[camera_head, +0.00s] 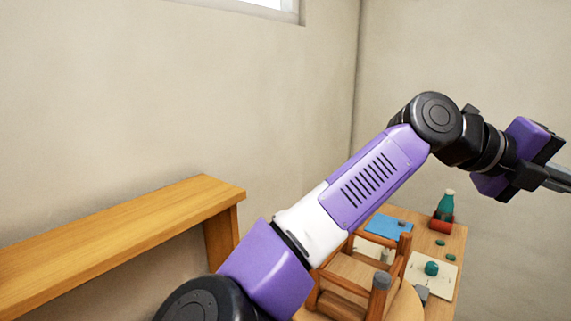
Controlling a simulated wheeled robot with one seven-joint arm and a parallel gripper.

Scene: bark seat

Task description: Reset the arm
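My arm reaches from the bottom middle up to the right in the head view, with purple and white links and black joints. My gripper (560,178) is at the right edge, held in the air to the right of and higher than the small table. Its fingers are cut off by the picture's edge, so I cannot see whether they are open or shut, or whether anything is between them.
A wooden bench (120,235) runs along the left wall. A wooden table (455,240) stands low at right, with a green bottle (445,207), a blue sheet (385,226) and small green pieces (432,268). A wooden chair (350,272) stands before it, partly behind my arm.

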